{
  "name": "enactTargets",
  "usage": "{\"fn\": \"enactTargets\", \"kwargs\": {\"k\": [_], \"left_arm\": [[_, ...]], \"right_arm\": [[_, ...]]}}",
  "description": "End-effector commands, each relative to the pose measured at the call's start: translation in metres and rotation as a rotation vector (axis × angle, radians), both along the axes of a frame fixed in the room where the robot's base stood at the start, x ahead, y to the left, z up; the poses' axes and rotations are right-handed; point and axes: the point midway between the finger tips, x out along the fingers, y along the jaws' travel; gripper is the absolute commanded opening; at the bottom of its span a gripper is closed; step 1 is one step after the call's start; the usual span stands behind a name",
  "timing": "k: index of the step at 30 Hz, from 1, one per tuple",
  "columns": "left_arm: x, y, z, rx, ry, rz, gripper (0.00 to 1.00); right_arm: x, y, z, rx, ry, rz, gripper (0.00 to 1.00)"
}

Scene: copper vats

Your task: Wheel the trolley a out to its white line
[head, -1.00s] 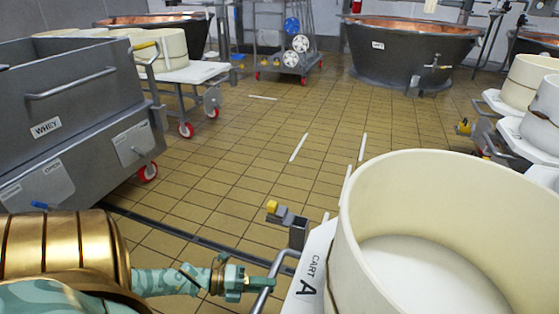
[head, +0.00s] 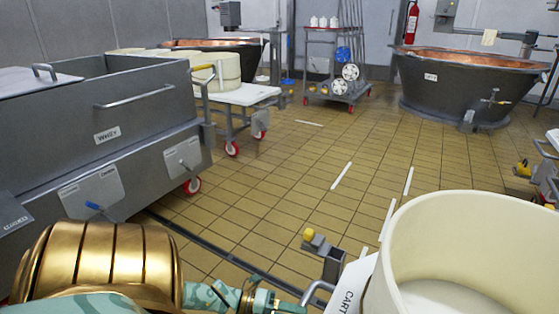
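Trolley a, marked CART A (head: 348,300), is at the bottom right of the head view, mostly cut off. A large cream tub (head: 470,215) stands on it and hides much of its top. Its grey bent handle (head: 316,289) shows at the bottom edge. My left gripper (head: 290,307) is at this handle and appears closed around it; its fingertips are partly cut off. White lines lie on the tiles ahead: one at mid floor (head: 342,175), one to its right (head: 408,181), one close to the trolley (head: 388,219). My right gripper is out of view.
A grey WHEY tank (head: 135,120) stands at the left, with a drain channel (head: 215,250) beside it. A white-topped trolley (head: 240,95), a rack (head: 335,95) and a copper vat (head: 470,90) stand farther back. Another trolley edges in at right (head: 552,137). The middle floor is clear.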

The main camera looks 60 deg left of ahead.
Motion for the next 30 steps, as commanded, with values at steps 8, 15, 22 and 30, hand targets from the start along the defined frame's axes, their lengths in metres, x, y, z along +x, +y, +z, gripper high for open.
{"fn": "enactTargets", "kwargs": {"k": [8, 15, 22, 30], "left_arm": [[-0.02, 0.013, 0.007, 0.001, 0.001, 0.0, 0.43], [-0.073, 0.048, 0.018, 0.002, 0.002, 0.001, 0.43], [-0.116, 0.076, 0.026, 0.003, 0.003, 0.001, 0.43], [-0.134, 0.088, 0.029, 0.002, 0.001, -0.001, 0.43]], "right_arm": [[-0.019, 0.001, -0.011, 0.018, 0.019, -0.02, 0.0], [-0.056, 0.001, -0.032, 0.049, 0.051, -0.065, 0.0], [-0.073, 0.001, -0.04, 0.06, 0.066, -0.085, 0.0], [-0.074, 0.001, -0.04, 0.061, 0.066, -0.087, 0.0]]}}
